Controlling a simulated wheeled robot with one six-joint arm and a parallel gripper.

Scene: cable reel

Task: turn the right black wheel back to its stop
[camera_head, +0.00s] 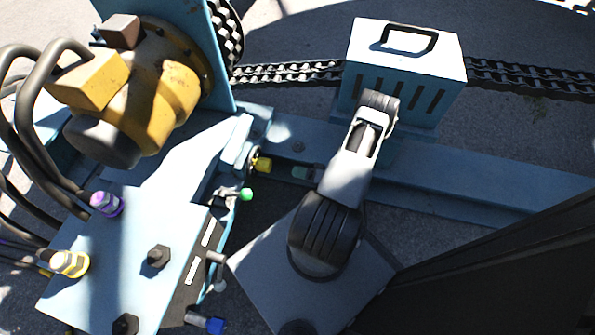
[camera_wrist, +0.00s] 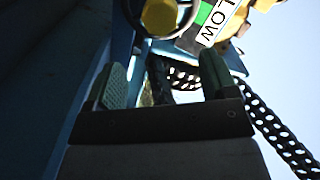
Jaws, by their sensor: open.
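A black ring-shaped wheel (camera_wrist: 186,25) with a yellow hub (camera_wrist: 159,16) shows at the top of the wrist view, partly cut off by the frame edge. I cannot tell for sure that it is the right black wheel. In the head view a yellow knob (camera_head: 262,165) sticks out from the side of the blue machine. My gripper (camera_wrist: 165,88) is open and empty, its two greenish pads well apart. The wheel lies beyond the fingertips, not between them. In the head view my arm largely hides the gripper; a greenish fingertip seems to show left of the arm.
A light blue box (camera_head: 408,50) with a handle stands behind my arm, with a black chain (camera_head: 525,78) on both sides. A yellow motor (camera_head: 150,90) and thick hoses (camera_head: 45,130) are at left. A blue rail (camera_head: 480,190) runs right.

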